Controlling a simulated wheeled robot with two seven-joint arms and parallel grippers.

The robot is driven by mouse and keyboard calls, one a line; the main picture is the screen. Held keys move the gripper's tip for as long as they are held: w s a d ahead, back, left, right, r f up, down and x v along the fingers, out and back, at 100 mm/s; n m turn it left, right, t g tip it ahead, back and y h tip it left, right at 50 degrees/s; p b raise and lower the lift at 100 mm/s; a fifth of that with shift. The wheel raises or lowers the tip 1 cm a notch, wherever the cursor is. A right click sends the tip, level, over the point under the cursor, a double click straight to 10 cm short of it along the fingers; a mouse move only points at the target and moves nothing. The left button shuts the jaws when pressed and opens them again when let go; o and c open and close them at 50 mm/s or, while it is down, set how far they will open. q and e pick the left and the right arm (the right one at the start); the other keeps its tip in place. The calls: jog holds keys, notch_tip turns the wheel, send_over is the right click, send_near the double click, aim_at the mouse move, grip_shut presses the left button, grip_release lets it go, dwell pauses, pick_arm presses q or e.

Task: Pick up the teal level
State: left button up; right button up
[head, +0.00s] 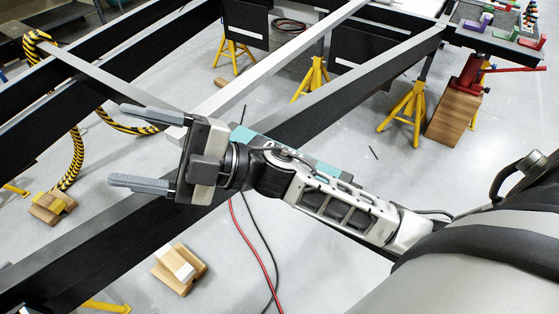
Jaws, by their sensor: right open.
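The teal level (243,134) lies along a dark chassis beam near the middle of the head view. My right wrist and forearm cover its middle, so only two teal parts show, one on each side of the arm. My right gripper (120,146) is open and empty, with its two grey fingers pointing left. The fingers are apart from the level and reach out to the left of it, over the frame and the floor gap. My left gripper is not in view.
Dark chassis beams (385,65) and a pale crossbar (250,85) run diagonally, with open gaps to the floor. Yellow stands (408,110) support the frame. A striped hose (77,160) hangs at left. A red jack (470,75) stands on wooden blocks (453,117) at right.

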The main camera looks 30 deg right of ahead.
jog(key=s+d+f+n+g+h+b, duration=0.1)
jog(key=s+f+n+g+h, duration=0.3)
jog(key=n+g+h, duration=0.75)
jog(key=w+d+r+n+t+h+b, duration=0.15)
jog(key=w+d+h, duration=0.3)
jog(key=d, duration=0.65)
jog(key=w+d+f+n+t+h, duration=0.1)
jog(key=w+d+n+h, duration=0.15)
jog(key=d+h, duration=0.6)
jog(key=d+f+y, duration=0.1)
jog(key=f, duration=0.1)
jog(key=f+y, duration=0.1)
jog(key=f, duration=0.2)
jog(key=d+f+m+y, duration=0.1)
jog(key=f, duration=0.2)
jog(key=shift+w+d+f+b, duration=0.2)
jog(key=shift+d+f+b, duration=0.05)
jog(key=shift+d+b, duration=0.1)
jog(key=shift+f, duration=0.55)
jog(key=f, duration=0.4)
jog(key=shift+s+d+f, duration=0.15)
jog(key=shift+s+d, duration=0.15)
jog(key=shift+s, duration=0.1)
jog(key=shift+f, duration=0.5)
jog(key=shift+r, duration=0.1)
jog(key=c, duration=1.3)
